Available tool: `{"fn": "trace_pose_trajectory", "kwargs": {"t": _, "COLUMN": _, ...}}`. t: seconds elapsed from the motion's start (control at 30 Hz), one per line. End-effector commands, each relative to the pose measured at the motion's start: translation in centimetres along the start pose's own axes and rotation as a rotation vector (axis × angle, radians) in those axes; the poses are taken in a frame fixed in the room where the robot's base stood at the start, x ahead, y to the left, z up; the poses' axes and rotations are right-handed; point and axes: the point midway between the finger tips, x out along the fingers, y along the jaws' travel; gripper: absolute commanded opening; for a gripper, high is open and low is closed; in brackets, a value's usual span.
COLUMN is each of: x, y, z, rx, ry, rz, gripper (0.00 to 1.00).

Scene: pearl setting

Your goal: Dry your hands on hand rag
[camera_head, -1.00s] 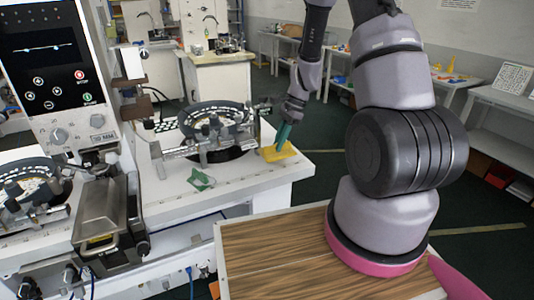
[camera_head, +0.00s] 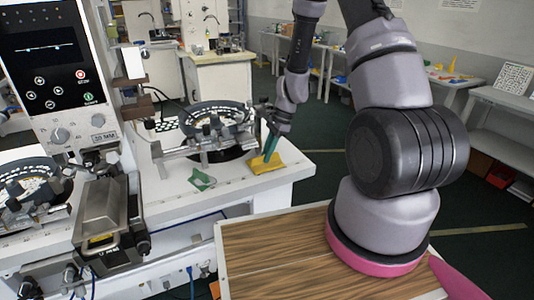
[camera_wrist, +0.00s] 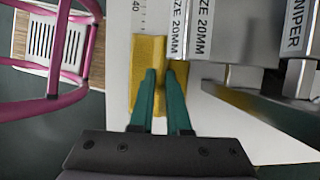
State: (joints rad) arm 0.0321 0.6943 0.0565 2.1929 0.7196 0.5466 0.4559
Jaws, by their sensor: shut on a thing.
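The hand rag, a yellow cloth (camera_head: 266,164), is at the right end of the white workbench, near its edge. My gripper (camera_head: 267,155) reaches down to it with teal fingers. In the wrist view the fingers of my gripper (camera_wrist: 161,74) are close together with yellow cloth between and around their tips. My gripper is shut on the rag (camera_wrist: 148,48). The rag is at bench-top height; I cannot tell whether it is lifted off the surface.
A green and white piece (camera_head: 202,179) lies on the white bench (camera_head: 240,192) left of the rag. A round metal fixture (camera_head: 213,122) stands close behind. A machine with a screen (camera_head: 45,50) is at left. A wood-topped surface (camera_head: 270,250) is in front.

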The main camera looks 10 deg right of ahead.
Motion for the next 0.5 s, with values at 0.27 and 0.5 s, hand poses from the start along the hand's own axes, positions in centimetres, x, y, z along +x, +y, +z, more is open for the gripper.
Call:
{"fn": "trace_pose_trajectory", "kwargs": {"t": 0.27, "x": 0.47, "y": -0.03, "z": -0.22, "rx": 0.001, "ry": 0.0, "rz": -0.001, "gripper": 0.45}}
{"fn": "trace_pose_trajectory", "kwargs": {"t": 0.5, "x": 0.47, "y": -0.02, "z": -0.21, "rx": 0.0, "ry": 0.0, "rz": -0.001, "gripper": 0.45}}
